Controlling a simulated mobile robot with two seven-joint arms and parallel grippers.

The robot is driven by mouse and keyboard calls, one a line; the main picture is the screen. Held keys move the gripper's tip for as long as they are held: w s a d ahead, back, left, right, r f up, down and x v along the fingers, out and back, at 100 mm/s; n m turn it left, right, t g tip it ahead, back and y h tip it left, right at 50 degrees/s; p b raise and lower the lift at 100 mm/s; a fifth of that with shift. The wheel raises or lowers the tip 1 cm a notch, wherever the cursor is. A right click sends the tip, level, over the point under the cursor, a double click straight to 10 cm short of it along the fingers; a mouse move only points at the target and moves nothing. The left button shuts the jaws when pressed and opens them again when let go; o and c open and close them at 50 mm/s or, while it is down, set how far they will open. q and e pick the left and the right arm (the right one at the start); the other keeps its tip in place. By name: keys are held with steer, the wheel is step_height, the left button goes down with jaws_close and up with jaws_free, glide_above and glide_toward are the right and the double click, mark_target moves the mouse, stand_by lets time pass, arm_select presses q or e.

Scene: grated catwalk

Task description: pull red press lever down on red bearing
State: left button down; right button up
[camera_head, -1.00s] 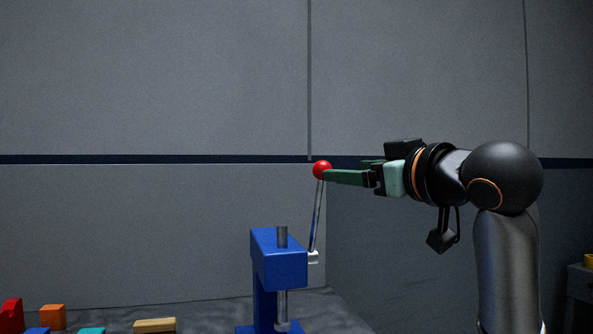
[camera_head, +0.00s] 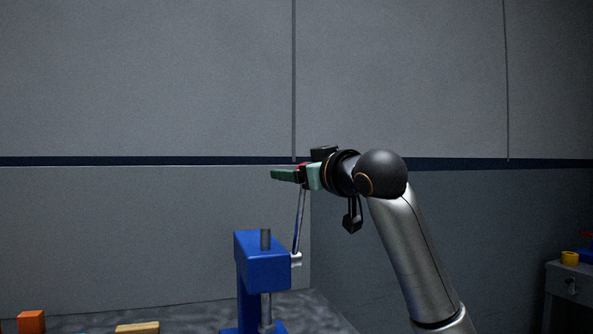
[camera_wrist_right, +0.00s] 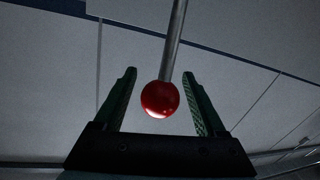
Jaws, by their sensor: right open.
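The blue press (camera_head: 262,262) stands upright in the head view, with its grey ram (camera_head: 266,304) pointing down. Its metal lever rod (camera_head: 299,218) rises from the pivot on the right side, nearly upright. My right gripper (camera_head: 275,174) is at the top of the lever and mostly hides the red ball knob (camera_head: 301,166). In the right wrist view the red knob (camera_wrist_right: 160,99) sits between the two open green fingers (camera_wrist_right: 159,73), with gaps on both sides. No red bearing can be made out; the press's foot is cut off by the frame. My left gripper is not in view.
An orange block (camera_head: 32,321) and a tan block (camera_head: 137,328) lie at the lower left. A grey cabinet (camera_head: 568,289) at the right edge carries a yellow cup (camera_head: 569,257). A grey wall stands behind; the space around the lever looks clear.

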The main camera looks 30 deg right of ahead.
steer(key=shift+c, duration=0.3)
jaws_close()
stand_by(0.3)
stand_by(0.3)
